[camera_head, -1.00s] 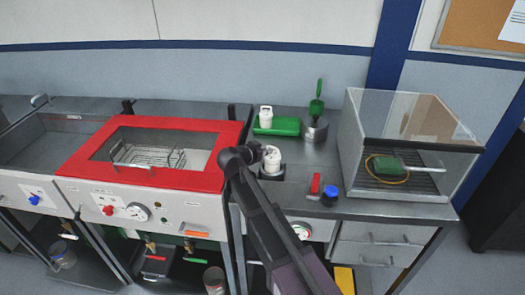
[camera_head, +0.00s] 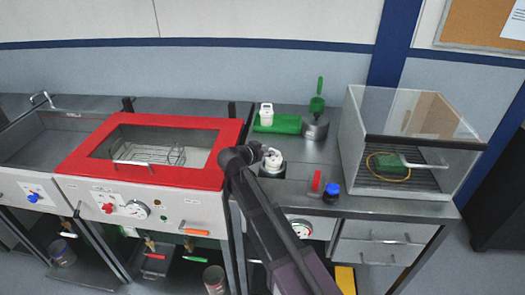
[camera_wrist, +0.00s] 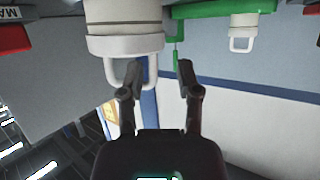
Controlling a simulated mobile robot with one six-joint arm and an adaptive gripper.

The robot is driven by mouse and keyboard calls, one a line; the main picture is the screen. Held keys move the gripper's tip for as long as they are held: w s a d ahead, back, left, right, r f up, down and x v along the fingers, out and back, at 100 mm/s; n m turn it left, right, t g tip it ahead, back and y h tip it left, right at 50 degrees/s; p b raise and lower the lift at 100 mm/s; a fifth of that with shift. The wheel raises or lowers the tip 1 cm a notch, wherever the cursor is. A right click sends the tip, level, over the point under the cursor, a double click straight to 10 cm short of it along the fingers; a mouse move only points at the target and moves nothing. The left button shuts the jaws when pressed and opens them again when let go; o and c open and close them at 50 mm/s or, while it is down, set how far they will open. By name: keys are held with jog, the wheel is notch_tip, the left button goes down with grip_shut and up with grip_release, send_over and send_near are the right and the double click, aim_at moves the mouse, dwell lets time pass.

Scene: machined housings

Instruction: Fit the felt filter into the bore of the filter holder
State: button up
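A white cylindrical piece with a loop handle stands in a dark round base (camera_head: 272,172) on the right-hand counter. In the wrist view, which appears upside down, this white piece (camera_wrist: 125,42) fills the upper left, its handle close to the left finger. My gripper (camera_head: 268,155) is beside its top; in the wrist view my gripper (camera_wrist: 158,78) is open, with its two fingers apart and nothing clearly held. A similar white piece with a handle (camera_head: 266,113) stands at the green tray (camera_head: 287,124); I cannot tell which part is the felt filter. No bore is visible.
A glass-walled cabinet (camera_head: 410,140) stands at the right. A red item (camera_head: 316,182) and a blue-capped jar (camera_head: 331,193) are near the front edge. A metal pot (camera_head: 315,130) with a green scoop stands behind. The red-framed bath (camera_head: 75,165) is at the left.

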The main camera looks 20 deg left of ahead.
jog(key=shift+r, duration=0.15)
jog(key=shift+s+r+p, duration=0.1)
jog(key=shift+r+p, duration=0.6)
jog(key=shift+p, duration=0.15)
jog(key=p+v, duration=0.4)
jog(key=v, duration=0.7)
jog(key=shift+s+a, duration=0.2)
jog(key=shift+s, duration=0.15)
jog(key=shift+w, duration=0.1)
jog(key=shift+f, duration=0.1)
